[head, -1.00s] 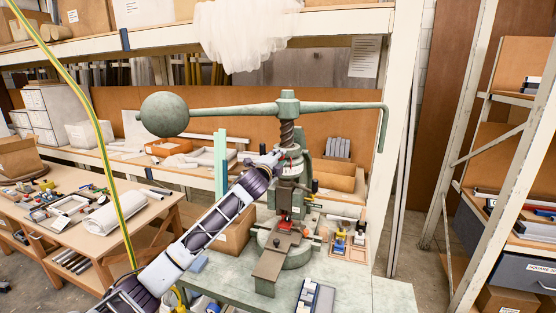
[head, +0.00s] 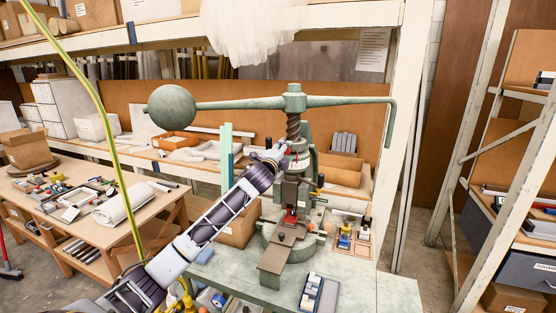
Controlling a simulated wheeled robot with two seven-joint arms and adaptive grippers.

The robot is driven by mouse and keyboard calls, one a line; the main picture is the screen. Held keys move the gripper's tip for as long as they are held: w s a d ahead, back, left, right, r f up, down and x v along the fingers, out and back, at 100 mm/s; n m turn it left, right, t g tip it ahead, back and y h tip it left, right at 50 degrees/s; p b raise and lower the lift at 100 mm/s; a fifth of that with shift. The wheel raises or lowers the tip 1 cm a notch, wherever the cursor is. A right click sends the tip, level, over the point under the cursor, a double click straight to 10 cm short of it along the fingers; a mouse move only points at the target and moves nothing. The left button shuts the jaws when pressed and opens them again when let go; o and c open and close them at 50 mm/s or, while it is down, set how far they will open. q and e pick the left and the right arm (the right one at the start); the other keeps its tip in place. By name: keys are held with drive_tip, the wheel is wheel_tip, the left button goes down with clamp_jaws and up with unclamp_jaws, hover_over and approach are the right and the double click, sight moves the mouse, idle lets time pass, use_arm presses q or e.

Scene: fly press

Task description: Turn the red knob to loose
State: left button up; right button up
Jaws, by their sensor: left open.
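The green fly press (head: 300,165) stands on the pale green bench, with a screw, a long top bar and a ball weight (head: 172,107) at the bar's left end. My left gripper (head: 280,152) is at the press's upper body, just below the screw, with its fingers open. A small red spot shows beside the fingertips, mostly hidden by them. A larger red part (head: 291,217) sits lower, at the foot of the ram. I cannot tell for certain which is the red knob, or whether the fingers touch it. My right gripper is not in view.
A grey tray (head: 319,295) lies at the bench's front, and small coloured items stand right of the press. The side table (head: 75,215) at left holds tools and a white roll. A yellow-green striped cable (head: 100,115) hangs at left. The bench's right corner is clear.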

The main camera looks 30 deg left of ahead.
use_arm(q)
drive_tip(key=shift+s, duration=0.15)
drive_tip(key=v, duration=1.1)
drive_tip(key=shift+s, duration=0.25)
idle(0.3)
drive_tip(key=shift+f, duration=0.1)
idle(0.5)
